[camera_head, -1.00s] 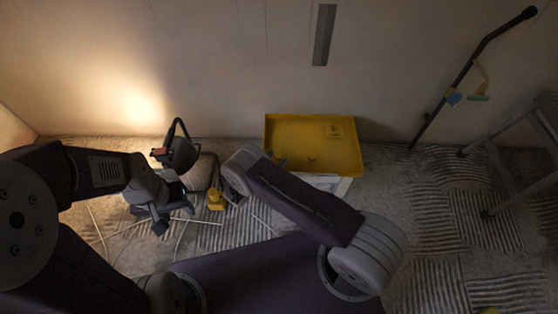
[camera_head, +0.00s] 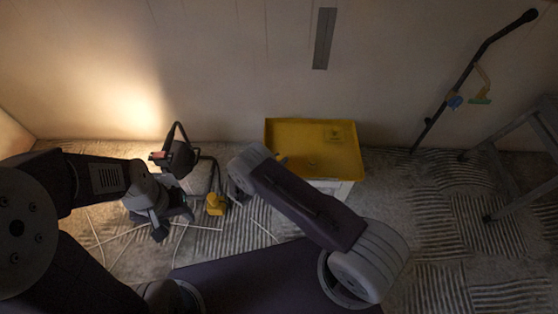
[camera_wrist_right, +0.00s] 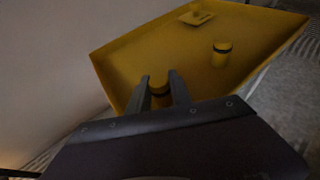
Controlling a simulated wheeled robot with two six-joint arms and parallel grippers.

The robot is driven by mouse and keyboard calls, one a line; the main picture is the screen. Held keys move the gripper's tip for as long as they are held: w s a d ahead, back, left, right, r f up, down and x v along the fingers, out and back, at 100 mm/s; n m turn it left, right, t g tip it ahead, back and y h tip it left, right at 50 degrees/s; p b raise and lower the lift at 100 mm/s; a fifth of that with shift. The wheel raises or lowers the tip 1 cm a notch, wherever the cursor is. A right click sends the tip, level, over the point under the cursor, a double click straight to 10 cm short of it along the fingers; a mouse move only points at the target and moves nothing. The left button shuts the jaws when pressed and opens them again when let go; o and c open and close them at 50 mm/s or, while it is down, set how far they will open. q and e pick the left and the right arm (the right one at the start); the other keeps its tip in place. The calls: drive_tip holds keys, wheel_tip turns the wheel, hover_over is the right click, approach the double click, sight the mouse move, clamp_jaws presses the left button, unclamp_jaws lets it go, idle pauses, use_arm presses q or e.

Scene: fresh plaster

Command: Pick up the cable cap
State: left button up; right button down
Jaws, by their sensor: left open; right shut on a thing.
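A yellow cylindrical cap with a dark band (camera_wrist_right: 160,91) is between the fingers of my right gripper (camera_wrist_right: 160,82) in the right wrist view. The gripper is shut on it at the near side of the yellow tray (camera_wrist_right: 125,62); I cannot tell whether it clears the tray floor. A second, similar yellow cap (camera_wrist_right: 221,54) stands apart in the tray. In the head view my right gripper's tips (camera_head: 283,160) show at the left of the tray (camera_head: 350,158), mostly hidden by my arm. My left gripper (camera_head: 160,228) is open over the floor at the left.
A small yellow piece (camera_head: 334,134) lies at the tray's back. A dark work lamp (camera_head: 180,158), a yellow object (camera_head: 216,204) and pale cables (camera_head: 205,228) are on the patterned floor. A dark pole (camera_head: 465,78) leans on the wall near a metal frame (camera_head: 510,140) at right.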

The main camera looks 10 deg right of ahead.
sight(281, 159)
drive_tip(key=r+p, duration=0.2)
drive_tip(key=r, duration=0.1)
drive_tip(key=r+p, duration=0.1)
drive_tip(key=r, duration=0.1)
drive_tip(key=shift+s+d, duration=0.35)
drive_tip(key=s+d+r+p, duration=0.5)
drive_tip(key=s+d+p, duration=0.1)
drive_tip(key=s+d, duration=0.1)
drive_tip(key=shift+s+r+p, duration=0.15)
drive_tip(key=shift+s+p, duration=0.25)
drive_tip(key=shift+d, duration=0.1)
